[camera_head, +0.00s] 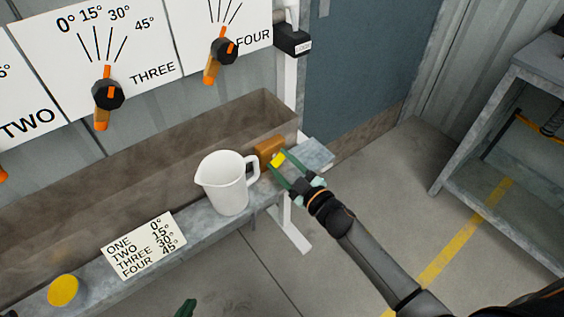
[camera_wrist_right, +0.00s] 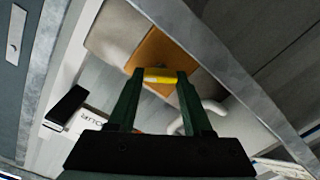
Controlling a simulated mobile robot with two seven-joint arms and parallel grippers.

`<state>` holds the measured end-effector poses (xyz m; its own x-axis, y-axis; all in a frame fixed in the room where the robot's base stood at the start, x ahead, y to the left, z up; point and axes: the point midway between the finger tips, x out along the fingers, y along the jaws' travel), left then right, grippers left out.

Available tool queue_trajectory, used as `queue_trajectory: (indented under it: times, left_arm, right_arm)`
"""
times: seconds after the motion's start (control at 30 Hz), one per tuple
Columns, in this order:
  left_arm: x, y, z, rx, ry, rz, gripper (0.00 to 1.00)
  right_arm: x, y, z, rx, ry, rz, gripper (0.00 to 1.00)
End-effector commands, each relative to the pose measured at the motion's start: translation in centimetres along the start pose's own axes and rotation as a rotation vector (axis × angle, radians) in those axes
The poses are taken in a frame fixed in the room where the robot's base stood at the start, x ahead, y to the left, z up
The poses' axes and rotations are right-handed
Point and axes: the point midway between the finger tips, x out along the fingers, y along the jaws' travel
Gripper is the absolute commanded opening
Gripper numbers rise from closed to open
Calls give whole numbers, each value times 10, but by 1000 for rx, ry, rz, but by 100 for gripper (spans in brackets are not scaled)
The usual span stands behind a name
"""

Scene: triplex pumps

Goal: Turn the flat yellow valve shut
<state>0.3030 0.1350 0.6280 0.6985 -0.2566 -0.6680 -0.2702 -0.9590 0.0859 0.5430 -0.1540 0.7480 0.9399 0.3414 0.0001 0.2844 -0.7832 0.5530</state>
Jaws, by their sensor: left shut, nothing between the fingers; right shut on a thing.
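The flat yellow valve (camera_head: 278,159) shows as a small yellow piece beside an orange-brown block (camera_head: 267,149) at the right end of the trough. My right gripper (camera_head: 280,165) is shut on it, with a green finger on either side. In the right wrist view the yellow valve (camera_wrist_right: 160,75) lies between the fingertips (camera_wrist_right: 158,78), in front of the orange-brown block (camera_wrist_right: 162,55). The fingers partly hide it, and its turn angle is hard to tell. My left gripper (camera_head: 186,308) shows only as a green tip at the bottom edge, away from the valve.
A white jug (camera_head: 226,185) stands on the ledge close left of the valve. A card of angles (camera_head: 143,246) and a round yellow disc (camera_head: 63,290) lie further left. Dials with orange pointers (camera_head: 108,94) are on the wall panel. Grey shelving (camera_head: 470,175) stands at right.

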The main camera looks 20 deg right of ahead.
Motion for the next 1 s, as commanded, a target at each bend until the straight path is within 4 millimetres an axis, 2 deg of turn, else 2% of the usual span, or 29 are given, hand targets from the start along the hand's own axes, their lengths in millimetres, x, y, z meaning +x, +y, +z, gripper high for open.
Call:
queue_trajectory:
  times: [0.7,1.0]
  left_arm:
    - [6,-2,4,2,7,-2,0]
    - [8,-3,11,1,1,-4,0]
  right_arm:
    - [0,-3,2,-675,1,-1,0]
    - [0,-4,2,-882,0,-1,0]
